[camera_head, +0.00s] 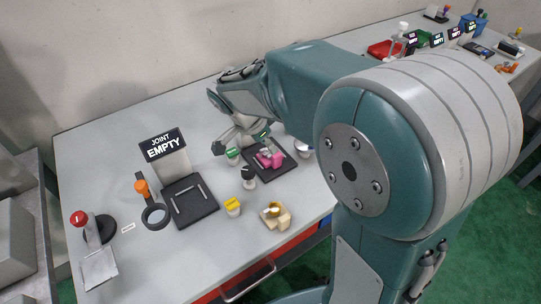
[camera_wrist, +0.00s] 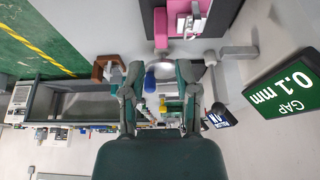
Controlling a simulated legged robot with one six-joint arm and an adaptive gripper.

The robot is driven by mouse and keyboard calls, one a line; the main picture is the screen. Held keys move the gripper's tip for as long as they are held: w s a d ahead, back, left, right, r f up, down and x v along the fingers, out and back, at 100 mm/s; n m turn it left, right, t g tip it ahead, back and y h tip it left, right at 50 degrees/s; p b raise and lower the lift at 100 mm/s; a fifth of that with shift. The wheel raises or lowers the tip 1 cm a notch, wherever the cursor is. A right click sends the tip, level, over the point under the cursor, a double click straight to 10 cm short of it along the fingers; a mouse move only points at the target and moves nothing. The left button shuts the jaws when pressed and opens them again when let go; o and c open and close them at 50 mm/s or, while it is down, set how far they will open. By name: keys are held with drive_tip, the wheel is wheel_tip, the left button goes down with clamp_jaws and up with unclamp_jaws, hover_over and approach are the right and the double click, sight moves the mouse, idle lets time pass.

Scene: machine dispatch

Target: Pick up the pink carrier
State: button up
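The pink carrier (camera_head: 268,159) sits on a dark square plate (camera_head: 283,171) on the worktable, partly hidden by my gripper and arm in the head view. In the wrist view the pink carrier (camera_wrist: 176,19) is at the top edge, with a pale metallic part against it, and the dark plate (camera_wrist: 224,14) shows around it. My gripper (camera_head: 241,136) is above and just behind the carrier in the head view. In the wrist view the fingers of my gripper (camera_wrist: 160,88) are spread apart, and the carrier lies beyond them, not between them.
A green "GAP 0.1 mm" sign (camera_wrist: 291,83) stands right in the wrist view. Near the plate are a black-topped container (camera_head: 248,178), a yellow-topped cup (camera_head: 233,207) and a beige block (camera_head: 277,216). A "JOINT EMPTY" sign (camera_head: 164,146) stands left. The table's back left is clear.

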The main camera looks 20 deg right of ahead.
sight(276, 155)
drive_tip(key=shift+x, duration=0.9)
drive_tip(key=x, duration=0.5)
drive_tip(key=shift+w+d+f, duration=0.15)
drive_tip(key=shift+d, duration=0.1)
drive_tip(key=shift+a, duration=0.1)
clamp_jaws()
